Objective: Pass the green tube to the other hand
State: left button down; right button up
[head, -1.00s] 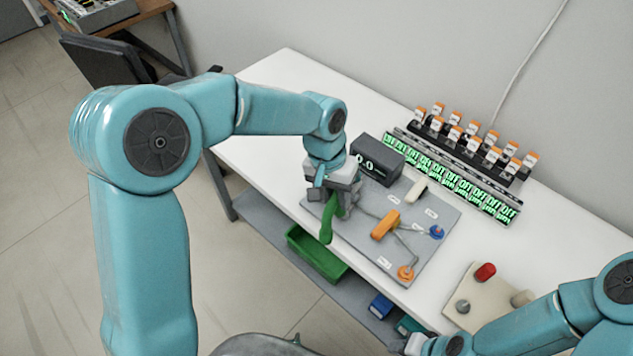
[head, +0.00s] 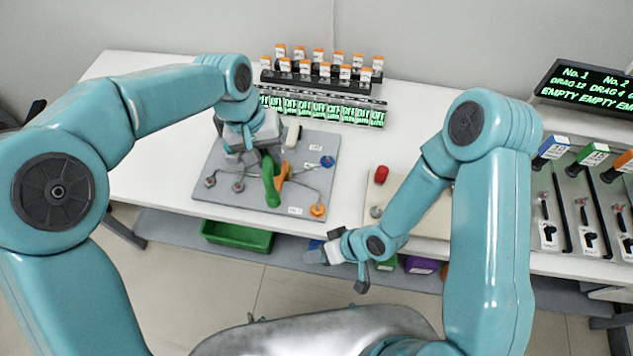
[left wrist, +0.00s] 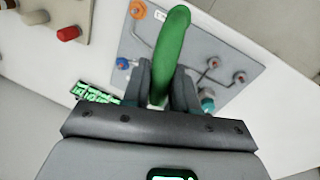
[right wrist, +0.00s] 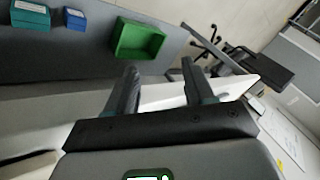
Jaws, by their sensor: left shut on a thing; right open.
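The green tube (head: 270,182) is a curved, thick green piece above the grey panel (head: 235,195) in the head view. My left gripper (head: 265,158) is shut on it, and the tube hangs out of the jaws toward the front. In the left wrist view the tube (left wrist: 171,48) stands between the two fingers (left wrist: 160,88), its far end bending to the right at the top. My right gripper (head: 340,272) is open and empty, in front of the table edge and to the right of the tube. The right wrist view shows nothing between its fingers (right wrist: 160,85).
An orange piece (head: 284,175) is on the panel behind the tube. Racks with orange-capped vials (head: 320,68) stand at the back. A beige board with a red knob (head: 381,174) is to the right. A green bin (head: 237,235) sits on the lower shelf.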

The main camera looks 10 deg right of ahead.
jog(key=w+a+r+n+y, duration=0.4)
jog(key=a+r+n, duration=0.15)
jog(key=r, duration=0.35)
pick_arm(q)
jog(key=shift+s, duration=0.1)
pick_arm(e)
jog(key=n+t+y, duration=0.2)
jog(key=n, duration=0.3)
send_near(275, 191)
jog(key=shift+n, duration=0.25)
jog(key=x, duration=1.2)
jog(key=shift+a+f, duration=0.1)
grip_shut()
pick_arm(q)
jog(key=c, duration=0.8)
grip_release()
